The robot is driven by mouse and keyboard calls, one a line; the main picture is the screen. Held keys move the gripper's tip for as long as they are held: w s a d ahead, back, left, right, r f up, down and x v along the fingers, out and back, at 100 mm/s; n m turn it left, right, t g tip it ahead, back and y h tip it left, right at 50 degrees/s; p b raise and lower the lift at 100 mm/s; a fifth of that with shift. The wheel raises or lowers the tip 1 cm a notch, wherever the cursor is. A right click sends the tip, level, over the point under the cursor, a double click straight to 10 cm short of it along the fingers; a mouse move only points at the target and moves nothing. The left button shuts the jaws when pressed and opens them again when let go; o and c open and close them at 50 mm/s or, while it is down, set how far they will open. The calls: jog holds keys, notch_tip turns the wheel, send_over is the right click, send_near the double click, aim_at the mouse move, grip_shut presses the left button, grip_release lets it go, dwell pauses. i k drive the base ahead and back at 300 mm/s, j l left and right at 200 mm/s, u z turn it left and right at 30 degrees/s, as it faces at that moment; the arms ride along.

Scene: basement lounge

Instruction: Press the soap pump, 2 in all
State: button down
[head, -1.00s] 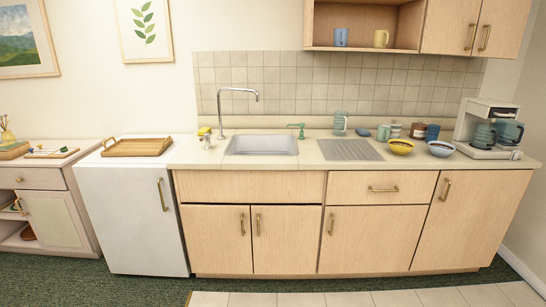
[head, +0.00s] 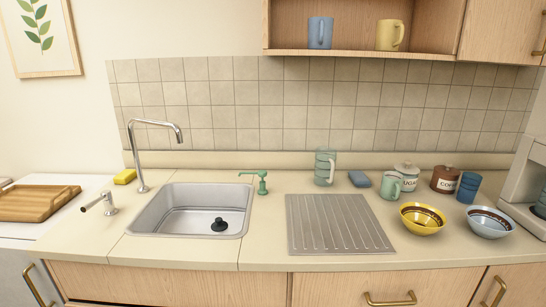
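The soap pump (head: 262,183) is a small green dispenser with a spout pointing left. It stands upright on the counter just right of the sink (head: 160,238), near the sink's back right corner. Its lower part seems to be set into the counter. Nothing touches it. My gripper is not in view.
A chrome faucet (head: 140,160) and a tap lever (head: 108,205) stand left of the pump. A shelf (head: 360,51) hangs above. Counter around the pump is clear.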

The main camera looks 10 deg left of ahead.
aim_at(262, 173)
jog(key=i+u, duration=0.25)
jog(key=i, duration=0.2)
jog(key=i+l+u, duration=0.25)
jog(key=i, duration=0.25)
jog(key=i+l+u, duration=0.2)
jog(key=i, duration=0.25)
jog(key=i+l+u, duration=0.25)
jog(key=i+l, duration=0.1)
jog(key=i, duration=0.05)
